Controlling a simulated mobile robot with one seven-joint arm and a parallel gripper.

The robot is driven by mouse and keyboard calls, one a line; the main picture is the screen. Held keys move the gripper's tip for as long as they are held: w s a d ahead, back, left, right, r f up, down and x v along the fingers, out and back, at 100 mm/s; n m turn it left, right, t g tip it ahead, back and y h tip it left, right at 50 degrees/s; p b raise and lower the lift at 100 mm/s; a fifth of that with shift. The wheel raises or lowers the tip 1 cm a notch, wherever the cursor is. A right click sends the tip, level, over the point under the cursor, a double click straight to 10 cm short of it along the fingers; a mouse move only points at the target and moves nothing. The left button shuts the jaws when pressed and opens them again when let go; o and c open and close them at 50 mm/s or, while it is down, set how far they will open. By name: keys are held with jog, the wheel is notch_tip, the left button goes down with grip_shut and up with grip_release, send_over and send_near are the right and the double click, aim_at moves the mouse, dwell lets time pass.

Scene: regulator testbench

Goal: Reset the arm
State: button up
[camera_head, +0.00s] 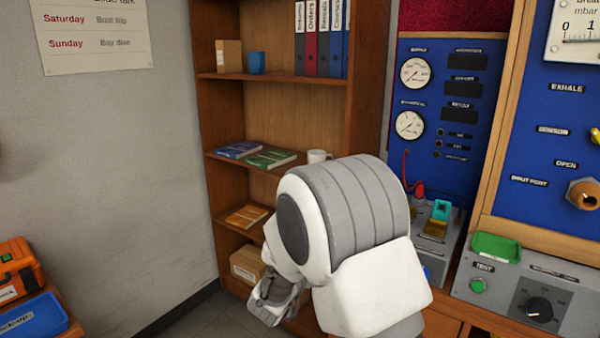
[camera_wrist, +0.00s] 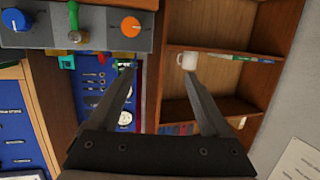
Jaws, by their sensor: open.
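My arm (camera_head: 350,230) is white and grey. It is bent in front of the bookcase and the left part of the bench in the head view. My gripper (camera_head: 277,297) hangs low at the arm's left, in front of the lower shelf, partly hidden by the arm. In the wrist view my gripper (camera_wrist: 156,76) has its two dark fingers spread apart, with nothing between them. A white mug (camera_wrist: 187,60) appears beyond the right fingertip in that view, apart from it.
The wooden bookcase (camera_head: 203,110) holds books, binders and the mug (camera_head: 319,156). Blue gauge panels (camera_head: 480,110) stand at the right above a grey control box (camera_head: 505,295) with a green tray (camera_head: 496,246). An orange case (camera_head: 20,265) is at far left. Floor shows between.

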jog(key=s+r+n+g+y+p, duration=0.1)
jog(key=s+r+n+y+p, duration=0.1)
jog(key=s+r+y, duration=0.45)
jog(key=s+r+n+g+y+p, duration=0.1)
jog(key=s+r+g, duration=0.15)
jog(key=r, duration=0.75)
jog(key=s+d+g+h+p, duration=0.1)
jog(key=s+d, duration=0.4)
jog(key=s, duration=0.8)
jog(key=s+d+r+n+g+p, duration=0.1)
jog(key=s+d+g, duration=0.3)
jog(key=s, duration=0.9)
jog(key=shift+s+d+r+h+p, duration=0.3)
jog(key=shift+s+d+h+p, duration=0.1)
jog(key=shift+d+p, duration=0.55)
